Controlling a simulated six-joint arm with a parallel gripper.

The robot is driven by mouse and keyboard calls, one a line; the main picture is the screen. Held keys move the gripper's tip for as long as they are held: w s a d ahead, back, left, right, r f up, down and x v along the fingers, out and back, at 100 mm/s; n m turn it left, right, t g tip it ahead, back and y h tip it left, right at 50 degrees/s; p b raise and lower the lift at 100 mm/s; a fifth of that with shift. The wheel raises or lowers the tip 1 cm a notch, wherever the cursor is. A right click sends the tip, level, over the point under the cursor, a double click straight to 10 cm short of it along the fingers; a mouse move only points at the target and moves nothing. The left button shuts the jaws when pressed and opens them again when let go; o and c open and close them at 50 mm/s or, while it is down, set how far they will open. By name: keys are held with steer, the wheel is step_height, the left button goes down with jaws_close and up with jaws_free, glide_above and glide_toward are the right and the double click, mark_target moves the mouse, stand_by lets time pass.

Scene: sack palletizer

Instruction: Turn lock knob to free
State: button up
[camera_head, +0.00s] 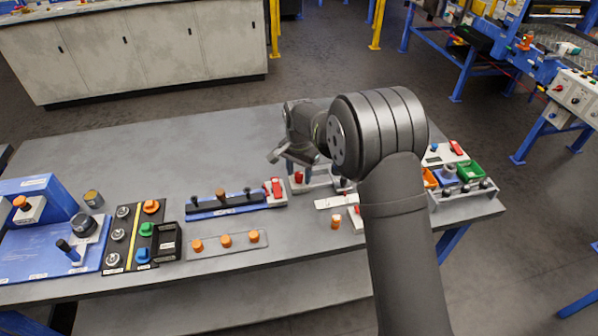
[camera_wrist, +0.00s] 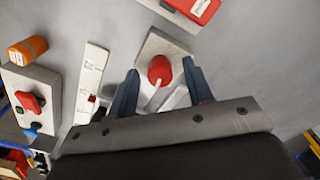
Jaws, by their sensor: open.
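A red knob (camera_wrist: 160,70) on a pale plate (camera_wrist: 176,47) shows in the wrist view, with a light bar running down from it. This looks like the lock knob. It also shows as a small red spot (camera_head: 298,177) in the head view. I cannot read its setting. My gripper (camera_wrist: 160,76) is open, with one blue-grey finger on each side of the knob. Gaps show between the fingers and the knob, and nothing is held. In the head view, my gripper (camera_head: 292,156) is above the plate, and my arm hides part of the area to the right.
A white strip (camera_wrist: 91,82), an orange cylinder (camera_wrist: 27,50) and a box with a red switch (camera_wrist: 30,102) are to the left in the wrist view. A red block (camera_head: 275,187) is close by. The table's back (camera_head: 150,150) is clear.

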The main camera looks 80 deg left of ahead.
steer(key=c, duration=1)
steer(key=n, duration=0.3)
steer(key=shift+n, duration=0.3)
steer(key=n, duration=0.4)
steer(key=shift+n, duration=0.3)
steer(key=n, duration=0.4)
steer(key=shift+n, duration=1.8)
